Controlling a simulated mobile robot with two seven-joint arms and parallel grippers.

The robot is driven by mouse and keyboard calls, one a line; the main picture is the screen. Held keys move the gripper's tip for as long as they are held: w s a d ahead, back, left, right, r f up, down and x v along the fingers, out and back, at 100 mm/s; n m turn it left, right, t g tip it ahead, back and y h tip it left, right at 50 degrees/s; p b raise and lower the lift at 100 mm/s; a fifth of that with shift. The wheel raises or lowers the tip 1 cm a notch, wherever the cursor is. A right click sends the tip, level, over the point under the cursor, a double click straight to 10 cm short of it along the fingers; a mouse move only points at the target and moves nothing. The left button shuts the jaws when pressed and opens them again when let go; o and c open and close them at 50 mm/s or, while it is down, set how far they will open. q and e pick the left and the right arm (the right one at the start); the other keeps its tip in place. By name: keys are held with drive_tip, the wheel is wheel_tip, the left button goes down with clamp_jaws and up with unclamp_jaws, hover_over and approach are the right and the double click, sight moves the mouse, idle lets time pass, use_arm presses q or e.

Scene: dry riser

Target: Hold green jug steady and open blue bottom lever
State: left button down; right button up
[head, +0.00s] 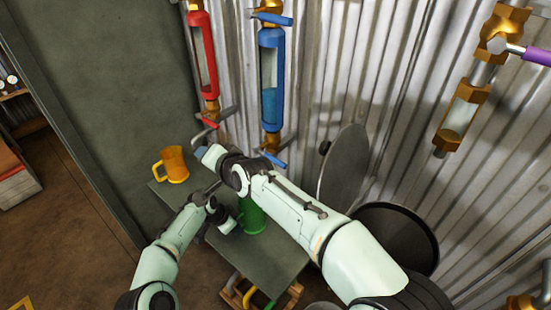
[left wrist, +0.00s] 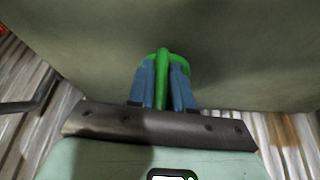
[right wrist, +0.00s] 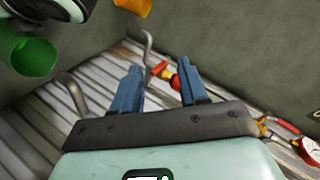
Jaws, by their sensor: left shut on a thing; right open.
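The green jug (head: 251,216) stands on the small table, partly hidden by my arms in the head view. My left gripper (left wrist: 162,66) is shut on the jug's green handle (left wrist: 162,88), with a blue finger on each side. The jug also shows in the right wrist view (right wrist: 28,56). The blue bottom lever (head: 273,158) is at the foot of the blue sight tube (head: 270,90) on the wall, just above my right arm. My right gripper (head: 201,152) is open and empty, left of that lever. In the right wrist view its fingers (right wrist: 158,84) point toward red fittings.
An orange mug (head: 172,166) stands on the left of the table (head: 278,262). A red sight tube (head: 204,55) is left of the blue one. A round lid (head: 343,175) and a dark bin (head: 395,235) are at right. A brass valve (head: 462,110) is on the right wall.

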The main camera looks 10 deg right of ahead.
drive_tip(key=s+d+f+m+t+h, duration=0.25)
drive_tip(key=d+m+t, duration=0.2)
drive_tip(key=m, duration=0.25)
drive_tip(key=m+h, duration=0.5)
drive_tip(key=m, duration=0.2)
approach(277, 164)
drive_tip(key=w, duration=0.1)
drive_tip(key=shift+t, duration=0.45)
drive_tip(key=w, duration=0.4)
drive_tip(key=w+f, duration=0.1)
drive_tip(key=w, duration=0.2)
drive_tip(key=w+d+f, duration=0.1)
drive_tip(key=w, duration=0.3)
drive_tip(key=shift+w+f, duration=0.25)
drive_tip(key=shift+w, duration=0.05)
clamp_jaws()
